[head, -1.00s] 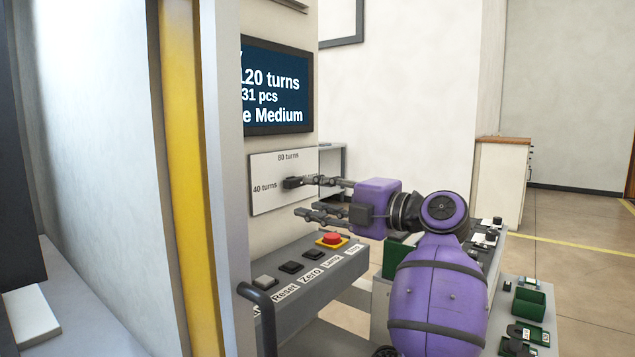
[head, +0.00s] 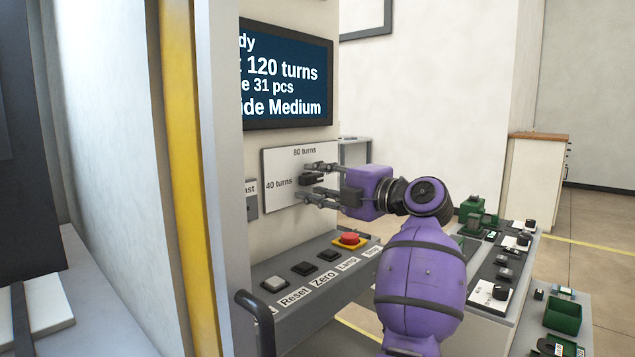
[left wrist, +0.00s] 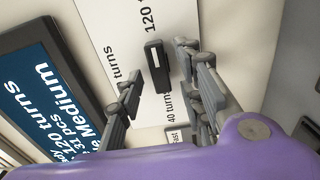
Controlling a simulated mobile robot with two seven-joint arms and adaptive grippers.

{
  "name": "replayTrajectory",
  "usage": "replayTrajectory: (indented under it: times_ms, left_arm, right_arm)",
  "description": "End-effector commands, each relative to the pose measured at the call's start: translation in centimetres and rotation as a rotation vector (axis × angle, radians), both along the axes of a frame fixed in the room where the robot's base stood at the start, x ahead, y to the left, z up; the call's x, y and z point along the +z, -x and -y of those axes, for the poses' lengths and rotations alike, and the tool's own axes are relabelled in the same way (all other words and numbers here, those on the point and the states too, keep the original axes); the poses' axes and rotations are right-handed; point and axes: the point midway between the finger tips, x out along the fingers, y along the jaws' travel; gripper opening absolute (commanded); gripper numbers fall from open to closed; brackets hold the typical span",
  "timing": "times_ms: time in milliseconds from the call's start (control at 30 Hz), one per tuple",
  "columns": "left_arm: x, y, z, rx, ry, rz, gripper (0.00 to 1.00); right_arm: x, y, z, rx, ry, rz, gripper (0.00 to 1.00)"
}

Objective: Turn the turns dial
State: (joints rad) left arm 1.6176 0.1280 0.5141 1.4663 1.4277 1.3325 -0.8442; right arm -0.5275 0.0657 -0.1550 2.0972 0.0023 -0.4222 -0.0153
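The turns dial (head: 316,181) is a black oblong knob on a white plate (head: 275,204) marked 40 turns and 80 turns. In the left wrist view the dial (left wrist: 157,66) shows a white mark on its end toward the 120 label. My left gripper (head: 316,183) is open, with one finger above and one below the dial in the head view. In the left wrist view its fingers (left wrist: 160,88) lie on both sides of the dial, with visible gaps. My right gripper is not in view.
A screen (head: 288,82) above the plate reads 120 turns. Below is a grey button ledge (head: 300,312) with a red emergency button (head: 349,239). A yellow post (head: 188,150) stands left. A bench with green fixtures (head: 478,222) stands at right.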

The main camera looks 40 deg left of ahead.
Motion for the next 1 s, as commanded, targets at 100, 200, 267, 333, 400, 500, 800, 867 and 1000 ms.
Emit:
replayTrajectory:
  times_ms: [100, 200, 267, 333, 400, 500, 800, 867, 1000]
  left_arm:
    - [-0.04, -0.03, -0.05, -0.001, 0.000, -0.001, 0.34]
    - [-0.04, -0.03, -0.04, -0.001, 0.000, -0.001, 0.34]
    - [-0.05, -0.02, -0.03, 0.000, 0.000, -0.001, 0.27]
    - [-0.04, -0.02, -0.02, 0.000, 0.000, -0.001, 0.17]
    - [-0.04, -0.02, -0.02, 0.000, 0.000, -0.001, 0.08]
    - [-0.04, -0.02, -0.01, 0.000, 0.000, -0.001, 0.00]
    - [-0.04, -0.02, 0.01, 0.000, 0.002, 0.022, 0.00]
    - [-0.05, -0.02, 0.02, -0.001, 0.003, 0.042, 0.00]
    - [-0.11, -0.04, 0.03, -0.001, 0.010, 0.111, 0.00]
  right_arm:
    - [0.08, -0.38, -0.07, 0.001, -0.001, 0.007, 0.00]
    - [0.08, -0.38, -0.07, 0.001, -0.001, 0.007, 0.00]
    - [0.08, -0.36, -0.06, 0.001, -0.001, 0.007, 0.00]
    - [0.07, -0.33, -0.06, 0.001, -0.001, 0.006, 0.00]
    - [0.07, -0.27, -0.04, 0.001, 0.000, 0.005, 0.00]
    - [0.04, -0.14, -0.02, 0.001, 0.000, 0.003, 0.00]
    - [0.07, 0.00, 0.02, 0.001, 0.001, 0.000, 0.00]
    - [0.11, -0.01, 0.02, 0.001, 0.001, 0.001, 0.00]
    - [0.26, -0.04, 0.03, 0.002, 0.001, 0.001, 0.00]
